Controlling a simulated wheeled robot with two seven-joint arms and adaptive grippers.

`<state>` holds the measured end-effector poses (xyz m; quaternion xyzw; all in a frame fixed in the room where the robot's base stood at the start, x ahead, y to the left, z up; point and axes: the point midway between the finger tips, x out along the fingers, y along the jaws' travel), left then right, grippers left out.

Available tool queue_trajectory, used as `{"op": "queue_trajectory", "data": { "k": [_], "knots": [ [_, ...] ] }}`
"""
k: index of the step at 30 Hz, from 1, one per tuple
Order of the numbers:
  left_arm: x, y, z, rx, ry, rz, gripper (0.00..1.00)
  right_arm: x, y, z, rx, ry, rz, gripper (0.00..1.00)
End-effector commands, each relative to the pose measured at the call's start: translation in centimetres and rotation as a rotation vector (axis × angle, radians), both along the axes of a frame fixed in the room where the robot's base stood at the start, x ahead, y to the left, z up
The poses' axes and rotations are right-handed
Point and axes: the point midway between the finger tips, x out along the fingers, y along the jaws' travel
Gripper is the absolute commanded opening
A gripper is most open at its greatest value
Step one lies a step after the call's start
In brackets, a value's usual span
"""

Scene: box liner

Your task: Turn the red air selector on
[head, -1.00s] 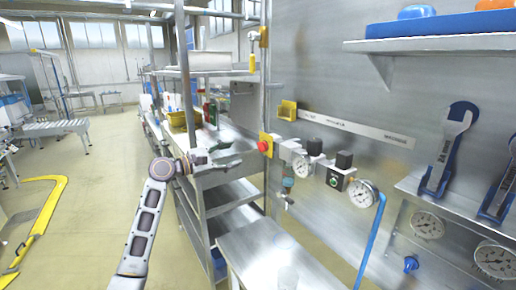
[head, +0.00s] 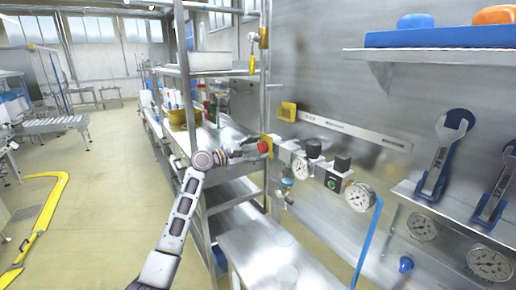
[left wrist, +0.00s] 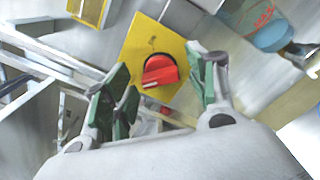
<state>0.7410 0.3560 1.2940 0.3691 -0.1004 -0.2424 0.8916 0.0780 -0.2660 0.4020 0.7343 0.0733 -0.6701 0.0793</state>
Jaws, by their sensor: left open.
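The red air selector (head: 264,146) is a round red knob on a yellow plate, at the left end of the row of air fittings in the head view. In the left wrist view the red knob (left wrist: 160,72) sits on its yellow square plate (left wrist: 140,47), straight ahead between my fingers. My left gripper (head: 250,148) is open, its fingertips close to the knob's left side in the head view. In the left wrist view my left gripper (left wrist: 160,85) shows green finger pads on both sides of the knob. I cannot tell whether they touch it. My right gripper is not in view.
Black-capped regulators (head: 340,164) and a round gauge (head: 359,197) stand right of the selector, with a blue hose (head: 368,243) hanging down. A metal shelf rack (head: 237,188) stands behind my left arm. A steel bench (head: 262,245) lies below.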

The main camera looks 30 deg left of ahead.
Motion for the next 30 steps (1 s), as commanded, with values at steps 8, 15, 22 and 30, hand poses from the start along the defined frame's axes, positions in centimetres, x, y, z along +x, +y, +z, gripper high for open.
{"op": "queue_trajectory", "data": {
  "k": [8,15,22,30],
  "knots": [
    [0.30,-0.21,-0.06,0.000,0.001,-0.001,0.57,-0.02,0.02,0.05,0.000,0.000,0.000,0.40],
    [0.28,-0.19,-0.06,0.000,0.001,-0.001,0.41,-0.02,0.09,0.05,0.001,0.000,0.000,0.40],
    [0.27,-0.19,-0.07,0.000,0.001,-0.001,0.12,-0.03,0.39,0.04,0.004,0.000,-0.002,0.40],
    [0.26,-0.19,-0.11,0.017,-0.008,-0.001,0.12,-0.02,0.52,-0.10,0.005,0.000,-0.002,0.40]
  ]
}}
